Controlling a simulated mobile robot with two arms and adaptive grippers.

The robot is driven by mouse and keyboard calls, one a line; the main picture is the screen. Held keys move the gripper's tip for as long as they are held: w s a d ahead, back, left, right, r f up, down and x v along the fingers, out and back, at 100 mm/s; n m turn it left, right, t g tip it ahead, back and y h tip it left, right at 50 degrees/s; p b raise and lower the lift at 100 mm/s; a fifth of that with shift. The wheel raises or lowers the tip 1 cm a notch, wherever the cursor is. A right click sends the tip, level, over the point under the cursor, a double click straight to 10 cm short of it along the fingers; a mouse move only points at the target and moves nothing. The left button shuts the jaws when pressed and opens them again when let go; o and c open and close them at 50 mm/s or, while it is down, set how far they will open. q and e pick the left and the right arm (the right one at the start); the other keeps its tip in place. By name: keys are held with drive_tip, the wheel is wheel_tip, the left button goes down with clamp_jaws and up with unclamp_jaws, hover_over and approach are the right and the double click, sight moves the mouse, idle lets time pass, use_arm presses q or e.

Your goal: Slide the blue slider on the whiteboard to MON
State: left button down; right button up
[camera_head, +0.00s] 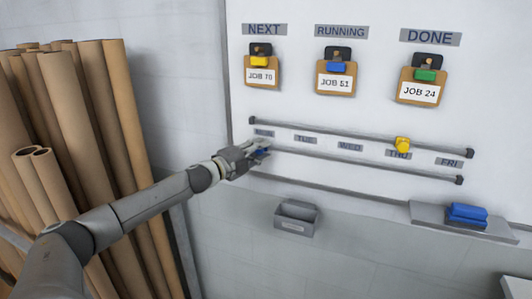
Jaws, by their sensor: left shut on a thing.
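My left gripper (258,149) reaches in from the left and is shut on the blue slider (263,153), which shows only as a small bit of blue between the fingers. The slider is at the left end of the lower rail (350,164) on the whiteboard (370,118). A small grey label (264,133), too small to read, sits just above the gripper, left of the TUE label (305,139); I take it to be MON. My fingers hide most of the slider. My right gripper is not in view.
A yellow slider (402,145) sits on the upper rail (340,131) at THU. Clipboards hang above. A grey box (296,217) is mounted below, and a blue eraser (467,213) lies on the tray (425,212). Brown rolls (85,110) stand at the left.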

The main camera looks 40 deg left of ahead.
use_arm(q)
drive_tip(key=shift+a, duration=0.15)
drive_tip(key=c, duration=1.2)
unclamp_jaws()
drive_tip(key=shift+a, duration=0.1)
drive_tip(key=shift+s, duration=0.15)
drive_tip(key=s+a, duration=0.2)
drive_tip(key=s, duration=0.9)
drive_tip(key=shift+s, duration=0.35)
drive_tip(key=shift+f, duration=0.1)
